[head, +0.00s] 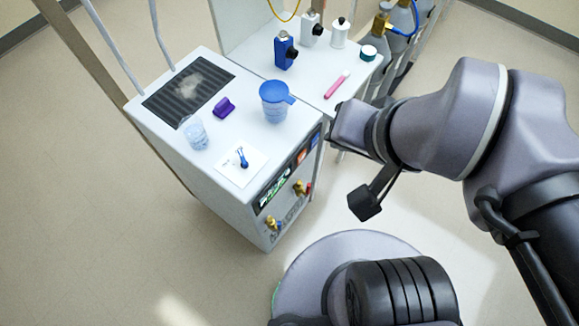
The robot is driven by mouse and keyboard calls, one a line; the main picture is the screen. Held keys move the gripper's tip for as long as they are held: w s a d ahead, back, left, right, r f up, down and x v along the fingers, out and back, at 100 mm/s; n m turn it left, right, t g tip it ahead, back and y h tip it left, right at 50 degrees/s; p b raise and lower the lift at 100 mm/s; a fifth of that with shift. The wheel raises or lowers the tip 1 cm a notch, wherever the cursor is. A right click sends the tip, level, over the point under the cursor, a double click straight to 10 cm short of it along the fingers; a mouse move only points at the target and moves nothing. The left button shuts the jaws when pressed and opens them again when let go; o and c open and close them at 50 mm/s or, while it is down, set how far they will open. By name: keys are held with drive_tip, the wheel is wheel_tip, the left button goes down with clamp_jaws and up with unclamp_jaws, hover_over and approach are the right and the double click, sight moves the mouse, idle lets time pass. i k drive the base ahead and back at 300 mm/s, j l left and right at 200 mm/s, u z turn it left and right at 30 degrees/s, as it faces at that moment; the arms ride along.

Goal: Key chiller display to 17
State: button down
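The chiller (243,217) is a white box at the centre left. Its front edge carries a dark control panel with a small display (273,193) showing light and green marks, too small to read. Orange-red (300,157) and bluish (314,140) patches sit further along that panel. My gripper (345,128) is at the end of my arm, to the right of the chiller's panel and apart from the display. Its fingers are seen poorly from here, so I cannot tell whether they are open. I see nothing held.
Brass fittings (272,224) project below the panel. A bench (262,62) with bottles adjoins behind. Floor at left is clear.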

sight(316, 139)
drive_tip(key=k+j+z, duration=0.15)
drive_tip(key=j+z, duration=0.15)
drive_tip(key=z, duration=0.15)
drive_tip(key=k+j+z, duration=0.2)
drive_tip(key=z, duration=0.2)
drive_tip(key=k+j+z, duration=0.2)
drive_tip(key=z, duration=0.25)
drive_tip(key=j, duration=0.1)
